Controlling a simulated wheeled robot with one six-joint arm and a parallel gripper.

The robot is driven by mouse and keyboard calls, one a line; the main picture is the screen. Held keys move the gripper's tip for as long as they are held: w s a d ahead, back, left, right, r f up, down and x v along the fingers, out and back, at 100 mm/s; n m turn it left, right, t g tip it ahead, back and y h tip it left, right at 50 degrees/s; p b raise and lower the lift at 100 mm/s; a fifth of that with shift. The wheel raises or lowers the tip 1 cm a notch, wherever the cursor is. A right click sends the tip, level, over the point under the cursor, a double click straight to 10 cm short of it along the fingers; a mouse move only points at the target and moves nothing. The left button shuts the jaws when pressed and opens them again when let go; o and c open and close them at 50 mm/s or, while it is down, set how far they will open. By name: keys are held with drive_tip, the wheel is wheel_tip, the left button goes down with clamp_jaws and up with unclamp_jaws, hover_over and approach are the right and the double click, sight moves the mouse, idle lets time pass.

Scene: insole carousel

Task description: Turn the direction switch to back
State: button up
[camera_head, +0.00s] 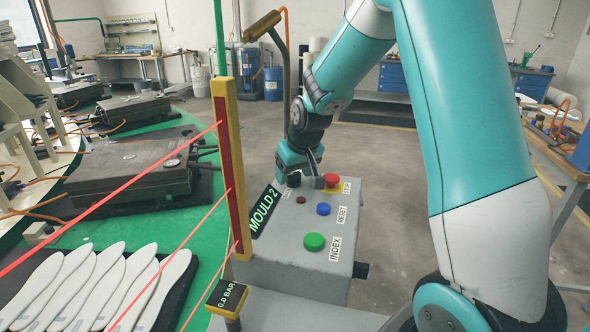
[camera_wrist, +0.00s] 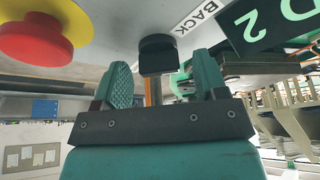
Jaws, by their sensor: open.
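The direction switch (camera_wrist: 157,55) is a black knob on the grey control box (camera_head: 270,240), beside a white BACK label (camera_wrist: 195,17). In the wrist view my gripper (camera_wrist: 162,78) is open, with one teal finger on each side of the knob's line. Clear gaps show between the knob and both fingers. I cannot tell how deep the knob is between them. The switch's setting cannot be made out.
A red mushroom button (camera_head: 331,180) on a yellow plate is close to my gripper. Blue (camera_head: 323,209), green (camera_head: 314,242) and small dark red (camera_head: 301,200) buttons share the panel. A red-and-yellow post (camera_head: 228,165) with red beams stands left, before the green carousel (camera_head: 205,240).

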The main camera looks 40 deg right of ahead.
drive_tip(key=v, duration=1.7)
drive_tip(key=shift+r, duration=0.25)
